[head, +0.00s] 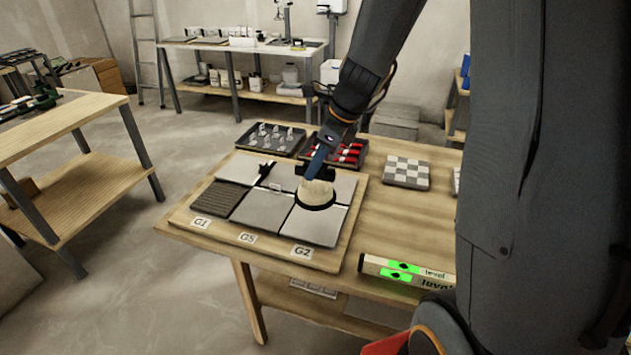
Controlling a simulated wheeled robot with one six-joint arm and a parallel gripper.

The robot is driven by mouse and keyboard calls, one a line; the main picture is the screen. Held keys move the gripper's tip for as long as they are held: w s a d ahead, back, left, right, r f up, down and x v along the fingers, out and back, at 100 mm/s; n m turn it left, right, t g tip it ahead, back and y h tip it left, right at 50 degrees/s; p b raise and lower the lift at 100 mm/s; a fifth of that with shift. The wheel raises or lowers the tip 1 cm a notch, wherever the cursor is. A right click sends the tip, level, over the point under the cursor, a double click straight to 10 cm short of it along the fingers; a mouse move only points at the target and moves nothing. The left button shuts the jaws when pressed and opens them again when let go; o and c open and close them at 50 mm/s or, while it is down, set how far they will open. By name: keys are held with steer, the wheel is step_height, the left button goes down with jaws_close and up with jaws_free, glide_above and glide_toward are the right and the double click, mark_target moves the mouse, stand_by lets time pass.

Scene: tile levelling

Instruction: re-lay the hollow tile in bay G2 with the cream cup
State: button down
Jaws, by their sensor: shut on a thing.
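My gripper (315,172) points down and is shut on the cream cup (317,191), a cream dome with a dark rim at its lower edge. The cup is over the rear part of the grey tile in bay G2 (313,228), behind the G2 label (302,252). I cannot tell whether the rim touches the tile or hangs just above it. The cup and gripper hide the tile's rear edge. The front of the tile looks flat in its bay.
The wooden board (190,216) also holds a ribbed dark bay at G1 (222,197) and a grey tile at G5 (262,211). A small black tool (266,170) lies behind. Two parts trays (270,140) (350,153), a checkered block (406,172) and a level (405,270) surround the board.

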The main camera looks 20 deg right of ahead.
step_height(320, 180, up, 3)
steer(key=shift+f+p, duration=0.2)
steer(key=shift+p, duration=0.35)
step_height(320, 180, up, 6)
steer(key=p, duration=0.6)
steer(key=shift+p, duration=0.35)
steer(key=shift+d, duration=0.1)
